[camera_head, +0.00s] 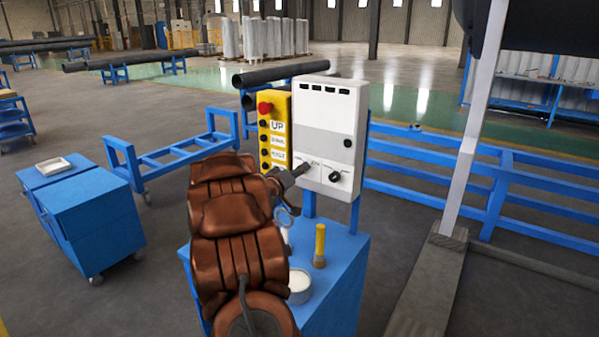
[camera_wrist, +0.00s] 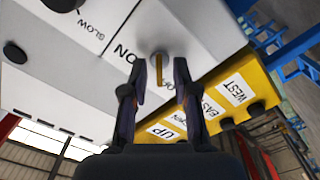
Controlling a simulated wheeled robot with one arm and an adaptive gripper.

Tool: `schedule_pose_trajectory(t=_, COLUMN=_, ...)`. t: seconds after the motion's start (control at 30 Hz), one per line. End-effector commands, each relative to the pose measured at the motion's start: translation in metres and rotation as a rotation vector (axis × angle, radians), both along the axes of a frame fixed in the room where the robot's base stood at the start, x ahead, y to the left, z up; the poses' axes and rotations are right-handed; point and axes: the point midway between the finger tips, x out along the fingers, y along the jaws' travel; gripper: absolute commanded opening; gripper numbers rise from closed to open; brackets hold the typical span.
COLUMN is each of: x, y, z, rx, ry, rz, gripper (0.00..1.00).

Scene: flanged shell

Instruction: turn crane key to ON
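The crane key (camera_wrist: 158,70) is a thin brass-coloured piece on a round grey lock in the white control box (camera_head: 331,130). In the wrist view an ON label (camera_wrist: 122,50) lies to the left of the key, and another label, partly hidden, starts with O below it. My gripper (camera_wrist: 158,78) is open, with one finger on each side of the key and visible gaps between. In the head view my gripper (camera_head: 300,170) is at the box's lower front, and it hides the key.
A black knob (camera_head: 335,177) sits on the box right of my gripper. A yellow button pendant (camera_head: 274,130) with a red button adjoins the box's left side. Below, a blue cabinet (camera_head: 342,275) holds a yellow-topped cylinder (camera_head: 320,245) and a white round container (camera_head: 299,287).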

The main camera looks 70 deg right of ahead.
Motion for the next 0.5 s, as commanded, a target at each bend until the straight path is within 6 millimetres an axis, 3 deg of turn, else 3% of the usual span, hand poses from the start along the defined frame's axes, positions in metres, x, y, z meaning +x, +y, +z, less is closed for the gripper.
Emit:
schedule_pose_trajectory(t=0.23, x=0.0001, y=0.0001, z=-0.0001, rx=0.0, ry=0.0, rz=0.0, gripper=0.0)
schedule_pose_trajectory(t=0.5, x=0.0003, y=0.0001, z=-0.0003, rx=0.001, ry=0.0, rz=0.001, gripper=0.0)
